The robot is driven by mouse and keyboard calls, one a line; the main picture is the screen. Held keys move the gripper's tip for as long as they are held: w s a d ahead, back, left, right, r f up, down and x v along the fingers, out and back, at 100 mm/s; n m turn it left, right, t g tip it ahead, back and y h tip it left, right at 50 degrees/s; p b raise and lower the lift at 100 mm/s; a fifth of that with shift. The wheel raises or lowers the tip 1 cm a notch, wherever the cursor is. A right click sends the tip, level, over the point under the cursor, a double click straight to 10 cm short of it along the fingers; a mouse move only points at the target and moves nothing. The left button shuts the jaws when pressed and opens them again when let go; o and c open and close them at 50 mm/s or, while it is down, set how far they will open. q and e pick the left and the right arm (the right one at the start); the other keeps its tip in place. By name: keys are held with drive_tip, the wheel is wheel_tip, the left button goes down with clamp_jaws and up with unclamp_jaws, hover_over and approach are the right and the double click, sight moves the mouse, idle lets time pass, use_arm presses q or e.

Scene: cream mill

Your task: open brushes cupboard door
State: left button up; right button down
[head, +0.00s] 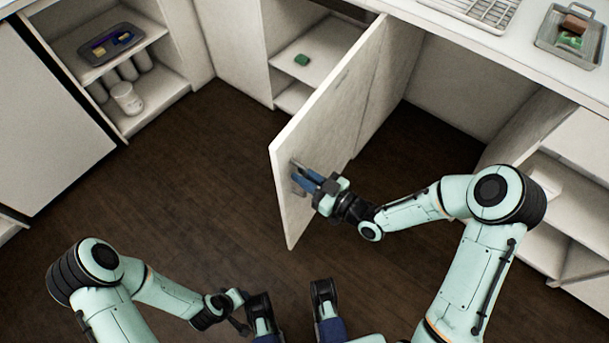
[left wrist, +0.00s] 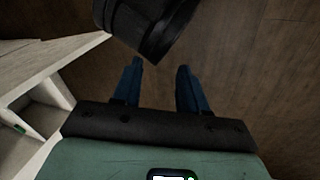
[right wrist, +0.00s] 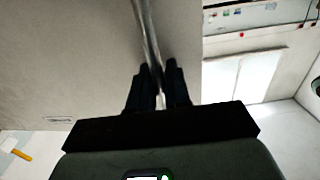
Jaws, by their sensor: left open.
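A pale cupboard door (head: 325,125) stands swung out from the counter front in the head view. A label on it shows in the right wrist view (right wrist: 58,119), too small to read. My right gripper (head: 303,177) is at the metal bar handle (head: 296,166) near the door's free edge. In the right wrist view the bar (right wrist: 148,35) runs between the close-set fingers (right wrist: 157,68), which look shut on it. My left gripper is low in the head view, apart from the door; its fingers (left wrist: 159,65) are spread and empty in the left wrist view.
A shelf beside the door holds a green block (head: 302,59). An open cupboard at left holds a grey tray (head: 110,43) and white containers (head: 127,98). The counter carries a wire rack (head: 475,10) and a metal tray (head: 545,36). Dark floor (head: 190,180) lies clear left of the door.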

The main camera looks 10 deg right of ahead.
drive_tip(key=c, duration=1.3)
unclamp_jaws()
drive_tip(key=shift+c, duration=0.2)
use_arm(q)
drive_tip(key=s, duration=0.1)
drive_tip(key=s+d+r+p, duration=0.1)
drive_tip(key=s+r, duration=0.1)
drive_tip(key=shift+d+g+h+p, duration=0.25)
drive_tip(key=shift+g+h+p, duration=0.05)
drive_tip(key=shift+g+p, duration=0.1)
use_arm(e)
drive_tip(key=v, duration=1.3)
drive_tip(key=shift+s, duration=0.15)
drive_tip(key=shift+d, duration=0.1)
